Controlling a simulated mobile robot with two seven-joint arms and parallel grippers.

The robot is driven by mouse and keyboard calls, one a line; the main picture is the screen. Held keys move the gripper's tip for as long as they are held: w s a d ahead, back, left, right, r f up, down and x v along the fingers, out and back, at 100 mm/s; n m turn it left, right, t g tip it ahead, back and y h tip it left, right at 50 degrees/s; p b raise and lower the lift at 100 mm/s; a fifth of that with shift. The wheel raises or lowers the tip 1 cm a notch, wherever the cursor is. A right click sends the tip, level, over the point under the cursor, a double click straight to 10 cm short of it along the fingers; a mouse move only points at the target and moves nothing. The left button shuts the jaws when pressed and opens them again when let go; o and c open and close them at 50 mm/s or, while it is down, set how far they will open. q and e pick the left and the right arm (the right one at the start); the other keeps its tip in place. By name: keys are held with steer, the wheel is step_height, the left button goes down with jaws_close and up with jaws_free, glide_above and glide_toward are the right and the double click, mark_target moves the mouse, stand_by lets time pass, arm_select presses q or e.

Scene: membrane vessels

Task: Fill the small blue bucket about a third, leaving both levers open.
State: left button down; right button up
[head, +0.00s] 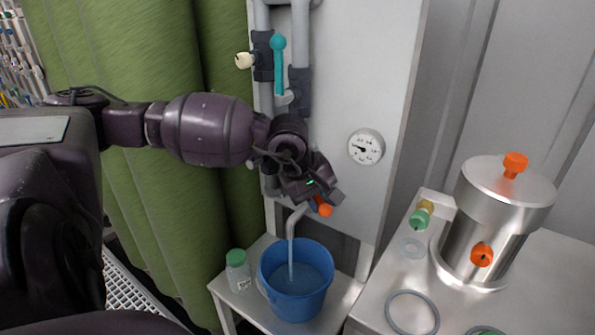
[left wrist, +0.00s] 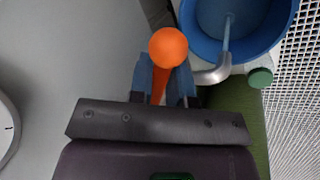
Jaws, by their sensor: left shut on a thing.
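The blue bucket (head: 275,283) stands on a low shelf under a metal spout (head: 293,222). A thin stream of water (head: 291,258) runs from the spout into it, and some water covers the bottom; the exact level is hard to tell. My left gripper (head: 320,198) is shut on the orange lever (head: 325,210), just above the spout. In the left wrist view the lever's orange ball (left wrist: 168,47) sticks out beyond the fingers (left wrist: 165,82), with the bucket (left wrist: 188,22) past it. The teal lever (head: 278,65) stands upright along the upper pipe. My right gripper is not in view.
A glass jar with a green lid (head: 237,270) stands left of the bucket. A steel vessel with orange knobs (head: 490,225) and several rings occupy the right bench. A gauge (head: 366,147) sits on the white panel. A green curtain (head: 150,215) hangs at left.

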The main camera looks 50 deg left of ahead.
arm_select(q)
steer(key=w+n+y+b, duration=0.1)
steer(key=n, duration=0.1)
steer(key=w+n+y+b, duration=0.1)
steer(key=n, duration=0.2)
steer(key=w+n+y+b, duration=0.1)
steer(key=n, duration=0.2)
steer(key=shift+w+d+r, duration=0.1)
steer(key=shift+w, duration=0.15)
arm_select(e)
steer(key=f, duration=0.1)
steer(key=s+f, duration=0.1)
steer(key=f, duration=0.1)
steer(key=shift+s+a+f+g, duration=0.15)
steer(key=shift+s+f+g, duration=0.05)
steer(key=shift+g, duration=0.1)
arm_select(q)
steer(key=c, duration=1.1)
jaws_free()
steer(key=shift+o, duration=0.2)
steer(key=shift+f, duration=0.2)
